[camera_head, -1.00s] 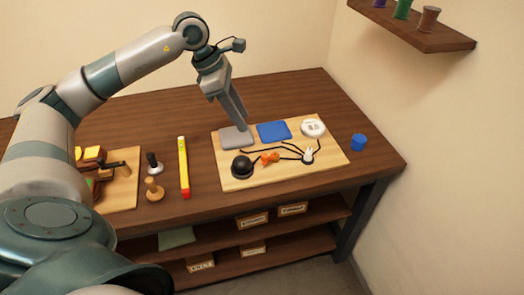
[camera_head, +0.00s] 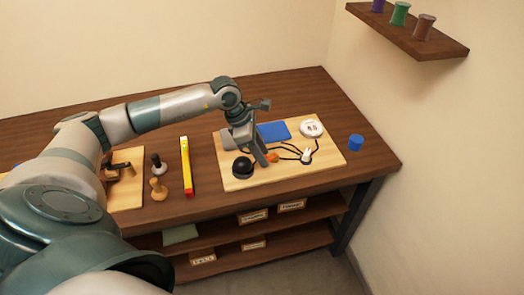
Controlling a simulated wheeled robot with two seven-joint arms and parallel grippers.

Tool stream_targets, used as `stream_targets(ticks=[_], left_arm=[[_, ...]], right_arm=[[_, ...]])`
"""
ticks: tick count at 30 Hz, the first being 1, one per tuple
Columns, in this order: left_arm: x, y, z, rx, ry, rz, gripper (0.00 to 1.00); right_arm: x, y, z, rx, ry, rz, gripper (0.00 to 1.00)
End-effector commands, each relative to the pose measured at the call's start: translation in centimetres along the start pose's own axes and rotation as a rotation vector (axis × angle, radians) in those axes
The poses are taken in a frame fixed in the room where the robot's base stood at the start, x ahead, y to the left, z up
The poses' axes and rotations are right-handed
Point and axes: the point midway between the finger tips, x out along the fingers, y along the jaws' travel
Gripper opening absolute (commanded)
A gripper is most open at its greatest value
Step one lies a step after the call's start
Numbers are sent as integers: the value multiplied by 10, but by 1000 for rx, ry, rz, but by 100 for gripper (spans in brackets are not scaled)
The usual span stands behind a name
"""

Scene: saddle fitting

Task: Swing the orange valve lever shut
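The orange valve lever (camera_head: 272,157) lies on the light wooden board, between a black dome (camera_head: 243,166) and a small white piece (camera_head: 306,155), among black tubes. My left gripper (camera_head: 264,160) points down at the lever's left side and covers part of it. Whether the fingers touch the lever, and whether they are open or shut, I cannot tell at this size. My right gripper is not in view.
The board (camera_head: 326,155) also bears a blue pad (camera_head: 273,131), a grey plate (camera_head: 227,141) and a white round piece (camera_head: 312,128). A blue cup (camera_head: 356,142) stands to the right. A yellow and red level (camera_head: 186,167) and wooden-handled tools (camera_head: 158,188) are at left.

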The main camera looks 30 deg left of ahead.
Motion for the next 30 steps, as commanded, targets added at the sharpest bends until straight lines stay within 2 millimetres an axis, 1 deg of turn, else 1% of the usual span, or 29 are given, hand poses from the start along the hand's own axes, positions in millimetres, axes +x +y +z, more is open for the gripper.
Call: stream_targets(ticks=[10,11,12,15,23,30], left_arm=[[3,0,0,1,0,0,34],[3,0,0,1,0,0,30],[3,0,0,1,0,0,20],[3,0,0,1,0,0,0],[3,0,0,-5,0,3,0],[5,-3,2,-58,-1,25,0]], right_arm=[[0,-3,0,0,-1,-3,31],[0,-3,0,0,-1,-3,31],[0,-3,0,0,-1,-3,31],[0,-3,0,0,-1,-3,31],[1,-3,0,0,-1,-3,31],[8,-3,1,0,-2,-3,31]])
